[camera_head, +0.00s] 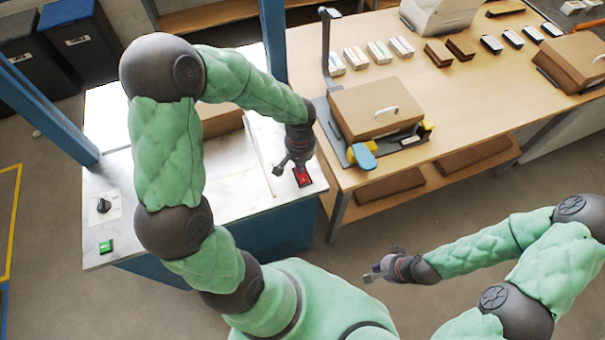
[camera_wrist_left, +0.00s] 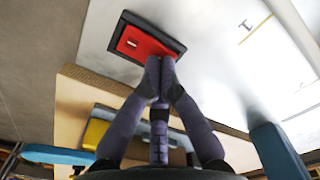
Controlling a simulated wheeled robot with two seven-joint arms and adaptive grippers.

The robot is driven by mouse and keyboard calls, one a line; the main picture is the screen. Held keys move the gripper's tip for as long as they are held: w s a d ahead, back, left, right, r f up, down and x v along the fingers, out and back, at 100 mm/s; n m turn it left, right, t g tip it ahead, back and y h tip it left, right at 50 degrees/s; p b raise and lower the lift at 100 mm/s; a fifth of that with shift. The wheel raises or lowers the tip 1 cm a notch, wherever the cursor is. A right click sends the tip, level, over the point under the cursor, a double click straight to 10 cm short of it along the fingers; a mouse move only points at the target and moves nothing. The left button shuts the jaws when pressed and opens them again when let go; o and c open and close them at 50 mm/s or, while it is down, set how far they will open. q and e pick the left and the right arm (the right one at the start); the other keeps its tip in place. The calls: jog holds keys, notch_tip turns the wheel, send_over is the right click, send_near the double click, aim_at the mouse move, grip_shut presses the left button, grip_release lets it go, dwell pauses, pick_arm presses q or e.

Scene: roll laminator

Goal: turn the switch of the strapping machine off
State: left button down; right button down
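The strapping machine (camera_head: 84,197) has a pale top and a blue body, at the left of the head view. A red rocker switch (camera_head: 302,177) in a black frame sits at its right front corner. It fills the upper middle of the left wrist view (camera_wrist_left: 143,44). My left gripper (camera_head: 291,168) is over that corner. In the left wrist view its fingertips (camera_wrist_left: 160,70) are together and empty, at the switch's lower right edge; contact cannot be told. My right gripper (camera_head: 372,274) hangs over the floor, away from the machine, too small to read.
A green switch (camera_head: 106,246) and a black knob (camera_head: 103,205) are on the machine's left side. A wooden table (camera_head: 450,100) with a brown case (camera_head: 376,105) and small boxes stands right beside it. Blue posts (camera_head: 45,110) rise at the machine. Floor in front is clear.

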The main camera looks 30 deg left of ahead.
pick_arm(q)
jog(key=shift+f, duration=0.3)
jog(key=shift+r+p, duration=2.25)
jog(key=shift+r, duration=1.3)
jog(key=shift+s+f, duration=0.1)
